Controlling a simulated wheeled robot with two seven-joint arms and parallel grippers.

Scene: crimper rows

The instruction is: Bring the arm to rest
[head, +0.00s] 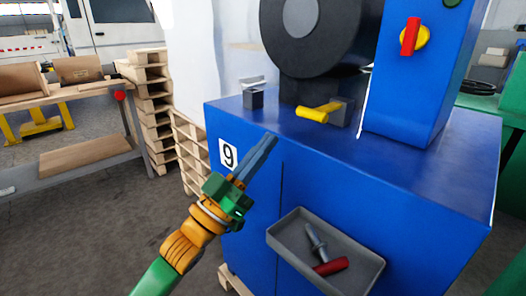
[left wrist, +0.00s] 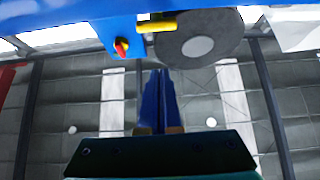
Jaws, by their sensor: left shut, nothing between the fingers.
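My left gripper (head: 268,143) is in front of the blue crimper machine (head: 420,190), by the number 9 label (head: 228,154). Its long fingers are shut together with nothing between them. The left wrist view also shows the shut fingers (left wrist: 159,72), pointing toward the machine's dark round head (left wrist: 197,40). I cannot tell the exact gap between fingertips and machine. My right gripper is in neither view.
A grey tray (head: 283,236) on the machine's front holds a red-handled tool (head: 330,266). A yellow handle (head: 318,112) and a red switch (head: 410,36) are on the machine. Stacked pallets (head: 150,110) and a workbench (head: 75,97) stand left. Floor at lower left is open.

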